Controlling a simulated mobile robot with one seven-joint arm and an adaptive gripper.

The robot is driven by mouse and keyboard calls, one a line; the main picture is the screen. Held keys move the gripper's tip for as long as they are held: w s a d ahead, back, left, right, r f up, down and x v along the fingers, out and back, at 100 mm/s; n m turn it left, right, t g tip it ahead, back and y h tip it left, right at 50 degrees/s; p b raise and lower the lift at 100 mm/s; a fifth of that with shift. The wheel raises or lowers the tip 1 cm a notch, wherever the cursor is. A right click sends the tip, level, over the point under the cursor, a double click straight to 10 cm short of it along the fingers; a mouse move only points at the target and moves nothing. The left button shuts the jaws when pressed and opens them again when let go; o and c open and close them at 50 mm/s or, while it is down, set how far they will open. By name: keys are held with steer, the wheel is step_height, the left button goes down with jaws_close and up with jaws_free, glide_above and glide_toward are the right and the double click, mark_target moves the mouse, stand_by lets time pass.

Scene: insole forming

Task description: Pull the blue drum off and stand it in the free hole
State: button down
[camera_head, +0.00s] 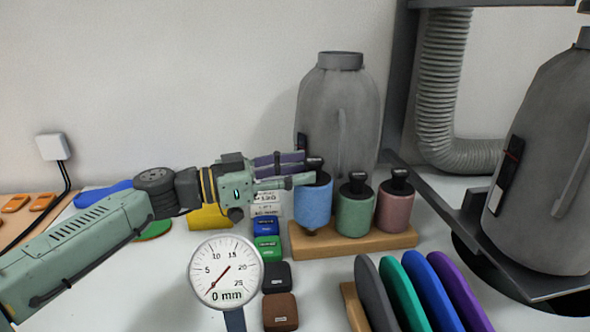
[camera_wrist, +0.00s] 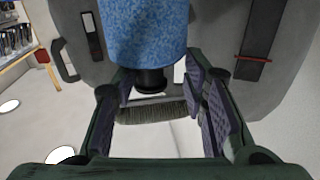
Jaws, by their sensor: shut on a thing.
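The blue drum (camera_head: 313,205) is upright over the left end of the wooden rack (camera_head: 345,244), beside the green drum (camera_head: 354,214) and the pink drum (camera_head: 393,210). Its underside sits a little above the rack and a short dark stem shows below it; I cannot tell whether the stem is in the hole. My gripper (camera_head: 305,168) reaches in from the left and is shut on the black knob at the drum's top. In the wrist view the blue drum (camera_wrist: 146,35) and its knob (camera_wrist: 150,82) show between the fingers. The free hole itself is hidden.
Grey machine housings stand behind the rack (camera_head: 340,100) and at right (camera_head: 545,165). A dial gauge (camera_head: 226,271), small coloured blocks (camera_head: 267,248) and several upright coloured insoles (camera_head: 430,290) are in front. A ribbed hose (camera_head: 440,80) hangs at the back.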

steer(key=shift+f+b, duration=0.3)
steer(key=shift+f, duration=1.35)
stand_by(1.1)
steer(key=c, duration=0.9)
jaws_free()
steer(key=shift+c, duration=0.7)
steer(key=shift+r, duration=0.1)
steer(key=shift+s+r+p, duration=0.2)
steer(key=shift+r+p, duration=1.1)
steer(key=shift+r, duration=0.2)
steer(key=shift+s+r+p, duration=0.2)
steer(key=shift+r+p, duration=1.05)
steer(key=shift+r, duration=0.2)
steer(key=p+v, duration=0.2)
steer(key=v, duration=0.8)
steer(key=shift+r, duration=0.25)
